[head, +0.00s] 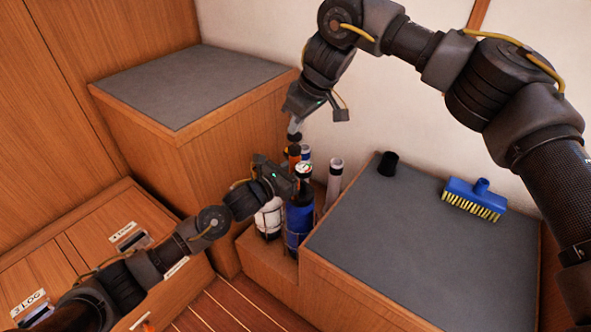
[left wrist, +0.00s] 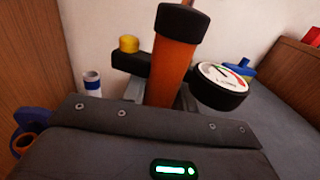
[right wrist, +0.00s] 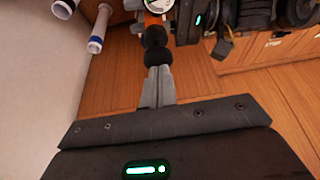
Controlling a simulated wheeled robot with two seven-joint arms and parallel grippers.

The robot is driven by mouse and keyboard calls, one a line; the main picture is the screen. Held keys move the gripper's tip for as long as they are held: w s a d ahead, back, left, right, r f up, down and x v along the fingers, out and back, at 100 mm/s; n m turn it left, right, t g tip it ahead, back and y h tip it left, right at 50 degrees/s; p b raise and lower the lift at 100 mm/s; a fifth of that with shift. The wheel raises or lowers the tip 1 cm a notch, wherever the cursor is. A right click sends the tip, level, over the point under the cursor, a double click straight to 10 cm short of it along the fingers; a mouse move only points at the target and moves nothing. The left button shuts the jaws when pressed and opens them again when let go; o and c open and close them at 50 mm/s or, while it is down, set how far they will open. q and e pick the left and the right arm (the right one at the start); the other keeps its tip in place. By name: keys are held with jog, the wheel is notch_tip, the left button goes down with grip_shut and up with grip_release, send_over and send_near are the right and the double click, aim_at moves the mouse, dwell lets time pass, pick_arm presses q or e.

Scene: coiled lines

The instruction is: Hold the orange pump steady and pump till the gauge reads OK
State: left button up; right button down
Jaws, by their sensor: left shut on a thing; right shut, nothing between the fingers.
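The orange pump (left wrist: 172,75) stands upright with a black cap, seen close in the left wrist view. A round white gauge (left wrist: 222,80) with red and green marks is on its right side; I cannot make out its reading. The gauge also shows in the head view (head: 304,170). My left gripper (left wrist: 160,98) is shut on the pump body. My right gripper (right wrist: 157,82) is shut and empty, directly above the pump. Its fingertips meet the black pump knob (right wrist: 156,55), apparently touching it. Most of the pump is hidden in the head view.
A blue cylinder (head: 299,221) and a white bottle (head: 268,218) stand below my left gripper. White tubes (head: 334,181) stand right of the pump. A black cup (head: 388,164) and blue brush (head: 474,197) sit on the grey bench top (head: 390,240), otherwise clear. Labelled drawers are at left.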

jog(key=shift+f, duration=0.75)
jog(key=shift+r, duration=3)
jog(key=shift+r, duration=0.1)
notch_tip(320, 180, up, 5)
jog(key=shift+f, duration=0.1)
pick_arm(q)
jog(key=o, duration=1.2)
jog(key=shift+c, duration=0.2)
